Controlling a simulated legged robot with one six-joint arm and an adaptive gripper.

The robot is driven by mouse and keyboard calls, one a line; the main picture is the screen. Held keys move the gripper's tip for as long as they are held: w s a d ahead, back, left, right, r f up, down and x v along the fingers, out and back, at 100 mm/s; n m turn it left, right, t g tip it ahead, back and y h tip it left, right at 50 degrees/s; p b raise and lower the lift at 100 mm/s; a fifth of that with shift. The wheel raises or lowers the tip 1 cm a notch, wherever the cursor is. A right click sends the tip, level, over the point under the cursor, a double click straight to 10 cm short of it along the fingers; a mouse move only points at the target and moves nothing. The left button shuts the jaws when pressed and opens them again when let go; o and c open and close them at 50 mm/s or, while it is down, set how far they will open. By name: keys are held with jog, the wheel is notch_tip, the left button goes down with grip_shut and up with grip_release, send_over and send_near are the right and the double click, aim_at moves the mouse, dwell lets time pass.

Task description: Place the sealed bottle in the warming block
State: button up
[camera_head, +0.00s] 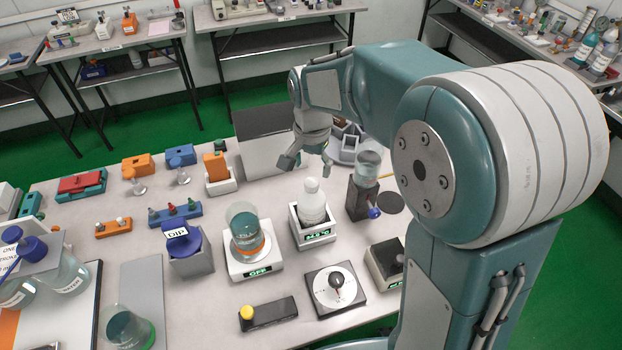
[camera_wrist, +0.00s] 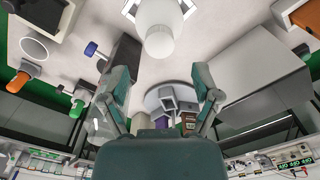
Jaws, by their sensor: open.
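A white bottle (camera_head: 312,203) with a rounded cap stands upright in an open-topped white box (camera_head: 318,238) with a lit green display on its front. The bottle's lower part is hidden by the box walls. I cannot tell whether this box is the warming block. In the wrist view the white bottle (camera_wrist: 160,28) shows at the top centre, beyond my fingertips. My gripper (camera_head: 308,163) is open and empty, above and just behind the bottle, not touching it. In the wrist view my gripper (camera_wrist: 161,82) has its two fingers spread wide.
A beaker (camera_head: 246,225) stands on a white device marked OFF, left of the bottle. A dark stand with a blue knob (camera_head: 374,212) is close on the right. A dial unit (camera_head: 334,288) and a yellow-button box (camera_head: 268,312) lie in front. A grey panel (camera_head: 270,140) stands behind.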

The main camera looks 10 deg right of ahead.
jog(key=s+d+r+n+t, duration=0.3)
jog(key=s+d+r, duration=0.3)
jog(key=s+r, duration=0.45)
jog(key=s+d+n+t, duration=0.2)
jog(key=s+d+n, duration=0.1)
jog(key=s, duration=0.7)
jog(key=shift+f+n+t, duration=0.3)
jog(key=shift+f+n, duration=0.1)
jog(key=shift+f, duration=0.05)
